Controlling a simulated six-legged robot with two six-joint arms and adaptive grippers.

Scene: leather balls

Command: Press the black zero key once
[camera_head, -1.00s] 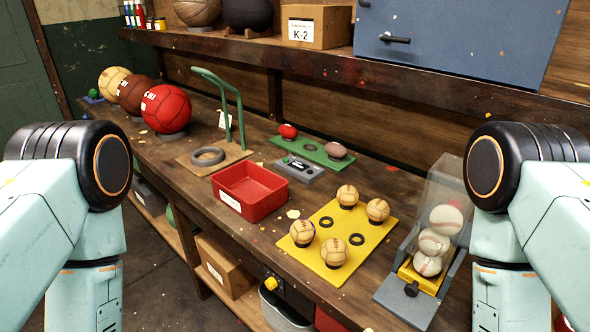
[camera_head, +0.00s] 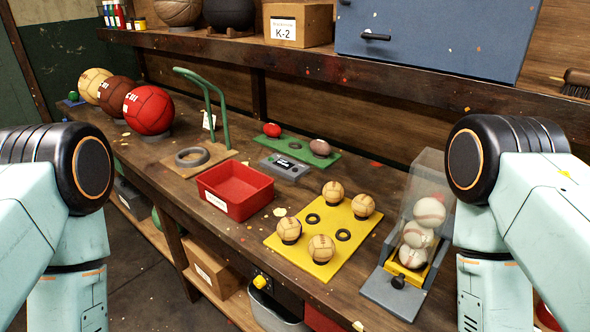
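A small grey device (camera_head: 285,166) with a dark display lies on the workbench, in front of the green mat. It is the likely place of the black zero key, but the key is too small to make out for certain. Both my arms show at the left and right edges, with their black joints well apart from the device. Neither gripper is in view, so their state is hidden. Nothing of mine touches the device.
A red tray (camera_head: 235,191) stands in front of the device. A green stand (camera_head: 207,110) is to its left. A yellow board (camera_head: 322,238) with tan balls and a clear ball dispenser (camera_head: 422,220) are to the right. A shelf (camera_head: 300,65) overhangs the back.

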